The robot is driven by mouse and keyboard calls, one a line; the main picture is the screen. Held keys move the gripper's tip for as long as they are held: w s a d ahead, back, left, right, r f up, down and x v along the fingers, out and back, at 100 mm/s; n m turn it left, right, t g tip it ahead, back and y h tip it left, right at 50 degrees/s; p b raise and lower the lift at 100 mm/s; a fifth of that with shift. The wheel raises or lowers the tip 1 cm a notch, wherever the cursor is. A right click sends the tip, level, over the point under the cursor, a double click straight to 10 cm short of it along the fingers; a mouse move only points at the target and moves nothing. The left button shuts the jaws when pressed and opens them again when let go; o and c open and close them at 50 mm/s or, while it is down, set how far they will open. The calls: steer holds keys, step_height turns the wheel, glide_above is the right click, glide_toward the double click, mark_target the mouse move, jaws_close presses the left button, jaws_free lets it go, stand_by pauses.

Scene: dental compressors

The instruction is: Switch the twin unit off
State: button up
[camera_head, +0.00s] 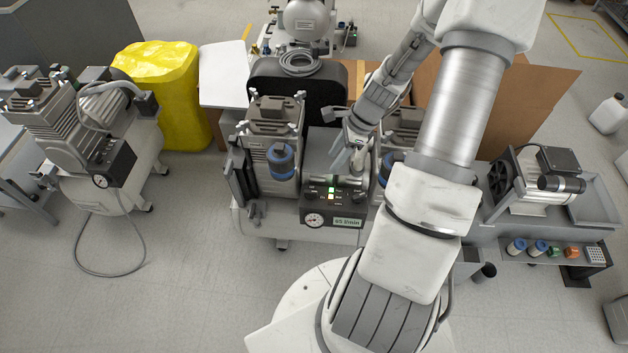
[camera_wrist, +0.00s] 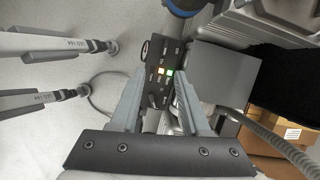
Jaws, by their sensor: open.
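The twin unit (camera_head: 290,215) stands in the middle of the head view, with two grey ribbed heads and blue-banded filters. A dark knob (camera_head: 357,196) sits at the panel's right end. My gripper (camera_head: 343,160) is open above and behind the panel. In the wrist view, the panel (camera_wrist: 162,62) shows beyond and between the open fingers (camera_wrist: 156,92), with a knob (camera_wrist: 155,101) between them. I cannot tell whether the fingers touch anything.
A single compressor (camera_head: 70,140) with a hose stands at left, beside a yellow-covered bin (camera_head: 165,75). Another compressor (camera_head: 545,185) sits on a bench at right. Cardboard (camera_head: 540,95) stands behind the twin unit.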

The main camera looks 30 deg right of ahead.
steer(key=d+f+m, duration=0.1)
steer(key=m, duration=0.1)
steer(key=b, duration=0.5)
glide_toward(311, 191)
steer(key=shift+t, duration=0.3)
steer(key=x, duration=0.8)
steer(key=shift+s+a+f, duration=0.15)
steer(key=shift+s+f, duration=0.05)
steer(key=shift+f, duration=0.1)
jaws_close()
